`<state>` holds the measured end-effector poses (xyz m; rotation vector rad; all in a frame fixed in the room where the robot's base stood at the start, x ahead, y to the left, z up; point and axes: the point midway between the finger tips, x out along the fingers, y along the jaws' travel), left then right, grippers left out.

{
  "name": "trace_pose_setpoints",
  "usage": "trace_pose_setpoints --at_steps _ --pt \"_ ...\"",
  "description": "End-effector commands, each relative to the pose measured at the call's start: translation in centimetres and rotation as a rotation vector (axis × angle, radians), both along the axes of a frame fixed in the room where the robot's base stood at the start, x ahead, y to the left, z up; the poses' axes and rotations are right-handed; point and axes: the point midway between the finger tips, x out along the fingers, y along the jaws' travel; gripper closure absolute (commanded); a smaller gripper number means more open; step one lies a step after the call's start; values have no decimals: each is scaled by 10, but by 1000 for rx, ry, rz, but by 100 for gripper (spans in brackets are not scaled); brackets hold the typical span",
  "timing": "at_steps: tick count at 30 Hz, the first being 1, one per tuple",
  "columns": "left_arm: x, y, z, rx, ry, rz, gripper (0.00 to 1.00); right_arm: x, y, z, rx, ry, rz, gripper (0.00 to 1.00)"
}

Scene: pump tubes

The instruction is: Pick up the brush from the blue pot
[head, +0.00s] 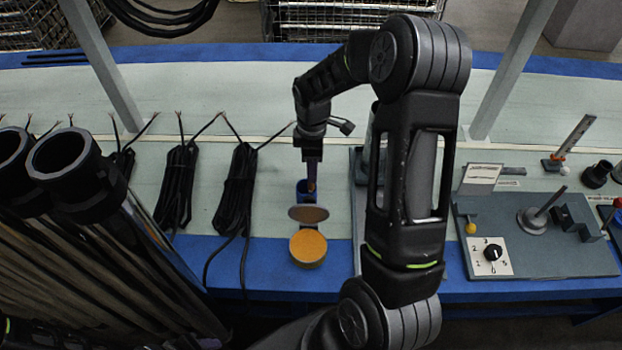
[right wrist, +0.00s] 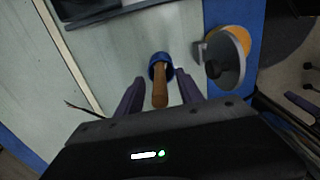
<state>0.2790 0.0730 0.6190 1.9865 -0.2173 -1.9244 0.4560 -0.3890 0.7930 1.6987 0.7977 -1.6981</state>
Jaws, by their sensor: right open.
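The blue pot (right wrist: 158,60) stands on the pale bench top in the right wrist view. The brush (right wrist: 160,92) stands in it, its brown wooden handle pointing up toward the camera. My right gripper (right wrist: 160,88) is open, with one purple finger on each side of the handle. In the head view the right gripper (head: 313,176) comes down over the blue pot (head: 302,190), and the handle (head: 311,187) shows only in part. The brush's bristles are hidden in the pot. My left gripper is not in view.
A round tin of orange paste (head: 308,247) with its lid (head: 308,213) raised stands just in front of the pot. Black cable bundles (head: 237,190) lie to the left. A grey fixture board (head: 535,235) lies to the right. Large black tubes (head: 75,170) stand at the left front.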

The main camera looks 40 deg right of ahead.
Motion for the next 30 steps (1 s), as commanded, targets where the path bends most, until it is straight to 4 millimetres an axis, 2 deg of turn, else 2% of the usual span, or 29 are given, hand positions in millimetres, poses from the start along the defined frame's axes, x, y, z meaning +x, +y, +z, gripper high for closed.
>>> trace_pose_setpoints --at_steps 6,9,27,30 --pt "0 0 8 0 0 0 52 2 2 -32 0 5 0 56" --pt "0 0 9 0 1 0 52 2 2 -40 0 1 0 56" --pt "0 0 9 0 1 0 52 3 2 -42 0 0 0 56" --pt "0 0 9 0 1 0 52 3 2 -42 0 0 0 63"
